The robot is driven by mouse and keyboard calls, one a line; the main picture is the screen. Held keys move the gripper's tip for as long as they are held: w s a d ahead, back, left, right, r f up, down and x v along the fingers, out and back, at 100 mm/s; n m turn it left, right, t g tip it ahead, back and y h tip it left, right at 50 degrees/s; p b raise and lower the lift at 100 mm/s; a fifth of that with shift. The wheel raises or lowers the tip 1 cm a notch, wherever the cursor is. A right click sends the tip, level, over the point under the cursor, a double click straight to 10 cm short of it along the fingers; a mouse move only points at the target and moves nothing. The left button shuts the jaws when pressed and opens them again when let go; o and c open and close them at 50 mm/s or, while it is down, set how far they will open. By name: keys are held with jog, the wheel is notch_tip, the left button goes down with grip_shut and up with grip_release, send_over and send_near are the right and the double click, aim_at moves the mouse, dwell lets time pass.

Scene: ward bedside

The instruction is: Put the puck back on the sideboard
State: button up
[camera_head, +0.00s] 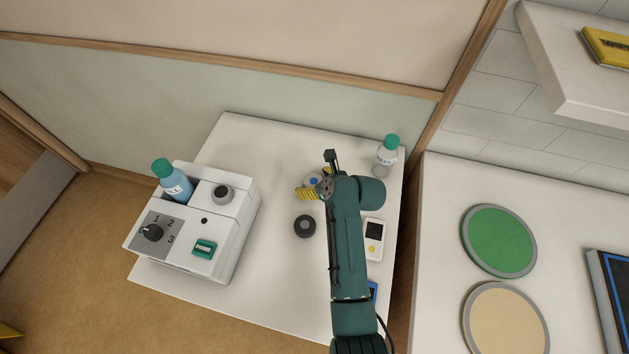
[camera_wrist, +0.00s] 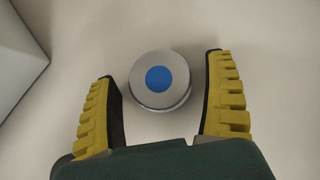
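A round silver-grey puck with a blue centre (camera_wrist: 161,81) lies on a white surface in the wrist view. It also shows in the head view as a blue-dotted disc (camera_head: 313,181), partly hidden by my gripper, on the white table (camera_head: 275,285). My gripper (camera_wrist: 160,76) is open, with one yellow-padded finger on each side of the puck and a visible gap on both sides. The gripper (camera_head: 316,182) is above the puck in the head view. A second, dark round piece with a grey top (camera_head: 304,226) lies nearby. I cannot tell which white surface is the sideboard.
A white device (camera_head: 225,232) with a dial and a blue bottle (camera_head: 175,182) stands left. A clear teal-capped bottle (camera_head: 386,157) and a white handheld device (camera_head: 373,240) are right of my arm. A separate white top (camera_head: 440,250) bears green (camera_head: 498,240) and tan (camera_head: 505,322) discs.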

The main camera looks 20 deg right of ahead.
jog(key=shift+r, duration=0.3)
jog(key=p+v, duration=0.3)
jog(key=v, duration=0.8)
jog(key=w+a+r+n+t+h, duration=0.1)
jog(key=a+r+n+t, duration=0.2)
jog(key=r+n, duration=0.65)
jog(key=w+a+r+n+t+h, duration=0.1)
jog(key=w+a+r+n+t, duration=0.15)
jog(key=r+n, duration=0.65)
jog(key=s+a+r+n+t, duration=0.2)
jog(key=s+r+n, duration=0.2)
jog(key=r, duration=0.4)
jog(key=s+a+r+n+t, duration=0.3)
jog(key=s+r+n, duration=0.1)
jog(key=r, duration=0.5)
jog(key=s+a+r+n+t+h, duration=0.1)
jog(key=s+a+r+n+t, duration=0.1)
jog(key=r, duration=0.6)
jog(key=s+n+t, duration=0.1)
jog(key=s+n, duration=0.1)
jog(key=n, duration=0.1)
jog(key=shift+s+a+r+n, duration=0.3)
jog(key=shift+a+r+n, duration=0.05)
